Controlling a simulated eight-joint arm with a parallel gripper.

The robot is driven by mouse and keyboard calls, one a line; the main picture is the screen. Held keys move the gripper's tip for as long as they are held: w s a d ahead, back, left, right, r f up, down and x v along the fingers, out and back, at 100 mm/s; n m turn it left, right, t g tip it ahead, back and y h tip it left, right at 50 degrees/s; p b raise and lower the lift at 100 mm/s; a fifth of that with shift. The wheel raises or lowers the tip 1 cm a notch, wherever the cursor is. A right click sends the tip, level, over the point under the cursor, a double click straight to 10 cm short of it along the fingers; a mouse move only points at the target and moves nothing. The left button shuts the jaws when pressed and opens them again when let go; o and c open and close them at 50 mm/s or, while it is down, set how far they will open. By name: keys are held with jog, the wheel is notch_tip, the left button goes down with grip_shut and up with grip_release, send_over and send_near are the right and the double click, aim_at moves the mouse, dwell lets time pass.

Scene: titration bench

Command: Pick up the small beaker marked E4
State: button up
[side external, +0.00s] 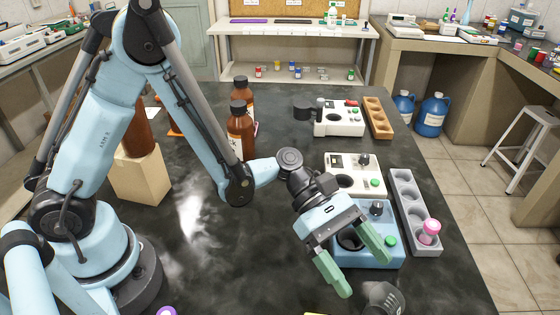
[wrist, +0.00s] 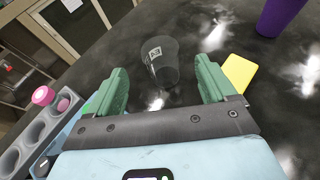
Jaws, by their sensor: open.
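A small dark grey beaker (side external: 382,298) stands on the black bench at the bottom edge of the side view, partly cut off. In the wrist view the same beaker (wrist: 162,62) shows a white label whose marking is too small to read surely. My gripper (side external: 365,277) is open and empty, with its green fingers pointing down toward the beaker. In the wrist view the beaker appears between and beyond the fingertips of my gripper (wrist: 161,74), not visibly touching them.
A blue instrument (side external: 372,250) sits beneath and behind my gripper. A grey rack (side external: 408,200) with a pink-capped vial (side external: 430,230) stands to its right. A yellow item (wrist: 239,72) and a purple vessel (wrist: 280,15) lie right of the beaker in the wrist view. Brown bottles (side external: 240,135) stand farther back.

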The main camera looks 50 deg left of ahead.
aim_at(387, 301)
jog(key=shift+r+x, duration=0.15)
jog(key=shift+x, duration=1.6)
jog(key=shift+r+x, duration=0.15)
jog(key=shift+x, duration=1.55)
jog(key=shift+d, duration=0.1)
jog(key=shift+c, duration=0.3)
jog(key=c, duration=1)
